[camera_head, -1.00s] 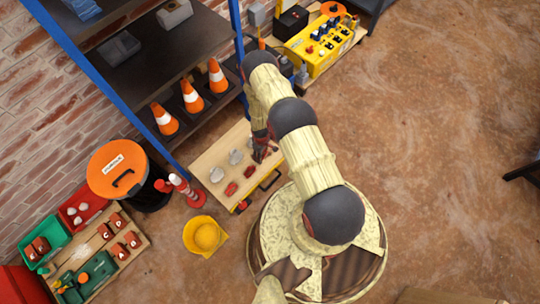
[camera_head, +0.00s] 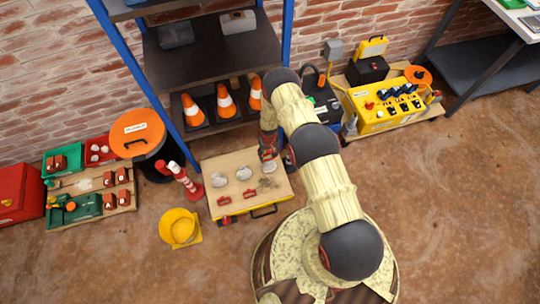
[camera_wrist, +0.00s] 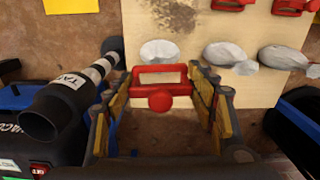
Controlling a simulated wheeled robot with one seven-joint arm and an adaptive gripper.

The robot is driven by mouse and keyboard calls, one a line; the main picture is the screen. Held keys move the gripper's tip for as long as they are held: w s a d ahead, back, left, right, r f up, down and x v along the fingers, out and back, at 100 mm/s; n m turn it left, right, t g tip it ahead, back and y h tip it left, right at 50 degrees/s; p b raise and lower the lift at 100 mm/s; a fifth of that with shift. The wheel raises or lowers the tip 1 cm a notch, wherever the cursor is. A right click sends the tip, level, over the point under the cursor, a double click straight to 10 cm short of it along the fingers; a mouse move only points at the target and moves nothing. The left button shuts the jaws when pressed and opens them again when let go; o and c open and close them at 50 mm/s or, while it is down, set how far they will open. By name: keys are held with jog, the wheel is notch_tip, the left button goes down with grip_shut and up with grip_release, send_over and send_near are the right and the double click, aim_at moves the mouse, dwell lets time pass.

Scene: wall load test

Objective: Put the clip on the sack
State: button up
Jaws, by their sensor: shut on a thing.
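My gripper (camera_wrist: 160,88) is shut on a red clip (camera_wrist: 160,76), which sits between its yellow fingers in the wrist view. In the head view my gripper (camera_head: 268,150) is at the back right edge of a low wooden-topped bench (camera_head: 232,162). Three small grey-white sacks lie in a row on it: a left one (camera_head: 219,179), a middle one (camera_head: 244,173) and a right one (camera_head: 269,166). In the wrist view the nearest sack (camera_wrist: 158,50) is just beyond the held clip; I cannot tell whether they touch. Two more red clips (camera_head: 224,200) (camera_head: 250,193) lie near the front edge.
A blue-framed shelf (camera_head: 187,75) with orange cones (camera_head: 226,101) stands behind the bench. A black case (camera_head: 322,102) and yellow control box (camera_head: 388,105) are to the right.

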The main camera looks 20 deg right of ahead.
jog(key=shift+s+f+m, duration=0.1)
jog(key=shift+s+m, duration=0.1)
jog(key=shift+m, duration=0.1)
jog(key=shift+f+b, duration=1.1)
jog(key=shift+f, duration=1)
jog(key=shift+f+b, duration=1.05)
jog(key=shift+r+b, duration=0.1)
jog(key=shift+b, duration=0.3)
jog(key=shift+f+b, duration=0.2)
jog(key=shift+b, duration=0.4)
dwell(0.5)
jog(key=o, duration=1)
jog(key=o, duration=0.4)
